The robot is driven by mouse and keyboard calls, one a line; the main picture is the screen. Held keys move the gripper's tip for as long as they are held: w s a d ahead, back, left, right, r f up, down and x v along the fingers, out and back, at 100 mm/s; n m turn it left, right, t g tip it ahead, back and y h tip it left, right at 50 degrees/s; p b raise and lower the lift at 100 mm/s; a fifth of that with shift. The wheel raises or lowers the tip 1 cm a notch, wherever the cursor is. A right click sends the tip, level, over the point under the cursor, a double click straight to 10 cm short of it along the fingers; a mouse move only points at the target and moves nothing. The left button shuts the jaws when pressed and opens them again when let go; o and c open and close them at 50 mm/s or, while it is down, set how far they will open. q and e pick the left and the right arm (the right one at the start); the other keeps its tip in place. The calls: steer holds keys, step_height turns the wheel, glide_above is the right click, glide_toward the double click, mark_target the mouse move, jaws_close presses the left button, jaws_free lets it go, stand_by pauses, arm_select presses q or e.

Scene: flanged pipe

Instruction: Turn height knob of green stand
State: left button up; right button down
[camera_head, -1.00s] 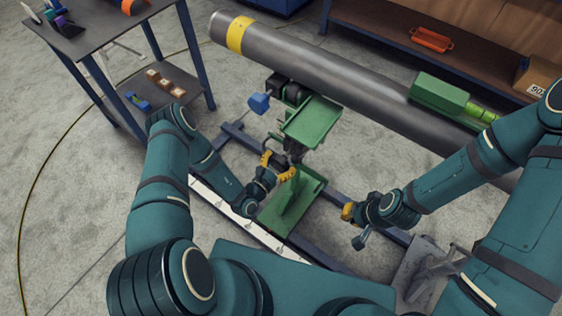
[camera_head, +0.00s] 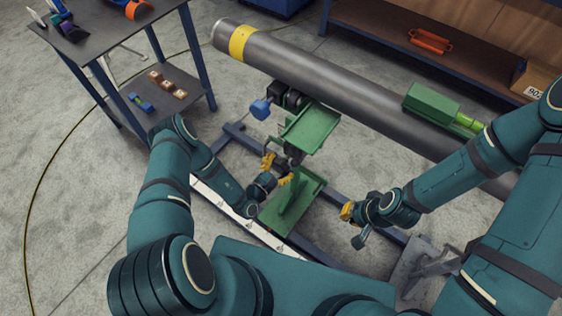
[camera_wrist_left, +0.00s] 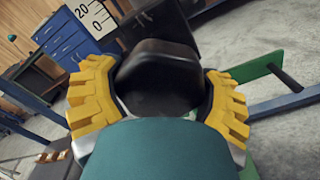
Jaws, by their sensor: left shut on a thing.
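The green stand (camera_head: 311,128) is in the middle of the head view, in front of the pipe, with a flat top plate and a lower green base (camera_head: 292,207). My left gripper (camera_head: 277,171) is at the stand, between plate and base. In the left wrist view, its yellow fingers (camera_wrist_left: 160,95) are shut on a black rounded knob (camera_wrist_left: 158,72), one finger on each side. The knob's far side is hidden. My right gripper (camera_head: 347,211) is right of the stand and apart from it, too small to tell whether open or shut.
A long grey pipe (camera_head: 340,85) with a yellow band runs behind the stand. A blue knob (camera_head: 260,108) sits left of the stand. A green box (camera_head: 432,102) rests by the pipe. A dark table (camera_head: 105,28) stands at left, a brown workbench (camera_head: 380,25) behind.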

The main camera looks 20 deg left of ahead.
arm_select(q)
steer(key=m+p, duration=0.1)
steer(key=m, duration=0.1)
steer(key=m+p, duration=0.1)
steer(key=m, duration=0.1)
steer(key=shift+a+r+m+p, duration=0.1)
steer(key=shift+r+m+p, duration=0.1)
steer(key=shift+m+p, duration=1.3)
steer(key=shift+m, duration=0.7)
steer(key=o, duration=1.1)
steer(key=v, duration=1.2)
